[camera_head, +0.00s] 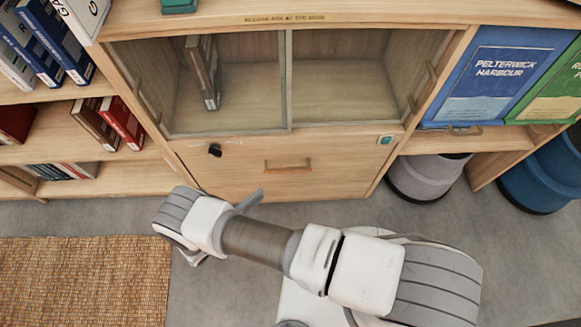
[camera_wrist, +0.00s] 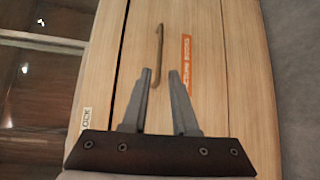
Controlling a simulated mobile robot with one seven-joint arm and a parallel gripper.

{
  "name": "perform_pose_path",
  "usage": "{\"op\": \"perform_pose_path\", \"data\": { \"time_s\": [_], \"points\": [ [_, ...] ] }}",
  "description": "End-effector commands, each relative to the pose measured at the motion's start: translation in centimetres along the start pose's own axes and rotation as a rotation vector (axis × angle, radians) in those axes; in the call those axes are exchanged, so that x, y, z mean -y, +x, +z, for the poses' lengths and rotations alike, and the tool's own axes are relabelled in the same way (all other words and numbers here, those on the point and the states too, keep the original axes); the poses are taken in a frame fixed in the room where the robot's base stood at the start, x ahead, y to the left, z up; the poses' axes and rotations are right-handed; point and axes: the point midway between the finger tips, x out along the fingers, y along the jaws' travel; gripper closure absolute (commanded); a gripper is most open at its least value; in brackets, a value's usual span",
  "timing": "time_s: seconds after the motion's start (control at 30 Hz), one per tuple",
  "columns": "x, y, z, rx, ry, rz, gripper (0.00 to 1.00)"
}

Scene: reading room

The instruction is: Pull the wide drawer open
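The wide drawer (camera_head: 235,178) is a pale wood front low in the cabinet, below the glass doors; it looks flush and closed. Its bar handle (camera_head: 288,166) is at the middle of the front in the head view. In the wrist view the handle (camera_wrist: 156,45) runs lengthwise ahead of the fingertips, on the drawer front (camera_wrist: 205,95). My gripper (camera_wrist: 160,72) is open, its two grey fingers apart with nothing between them. In the head view one grey finger shows (camera_head: 250,201), in front of the drawer and left of the handle; the rest is hidden by my arm.
An orange label (camera_wrist: 187,65) is beside the handle. A black knob (camera_head: 214,150) is at the upper left of the front. Glass doors (camera_head: 340,80) are above. A grey bin (camera_head: 428,177) stands to the right, a woven rug (camera_head: 85,280) lies left. The floor before the drawer is clear.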

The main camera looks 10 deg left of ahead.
Motion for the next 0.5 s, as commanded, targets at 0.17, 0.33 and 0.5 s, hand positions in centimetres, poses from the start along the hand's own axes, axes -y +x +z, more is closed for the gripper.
{"op": "perform_pose_path", "data": {
  "time_s": [0.17, 0.33, 0.5],
  "points": [
    [0.0, 3.9, 0.1, 0.006, -0.002, 0.001, 0.73],
    [0.1, 7.7, 0.1, 0.006, -0.002, 0.000, 0.73],
    [0.1, 11.3, 0.1, 0.006, -0.001, -0.001, 0.73]
  ]
}}
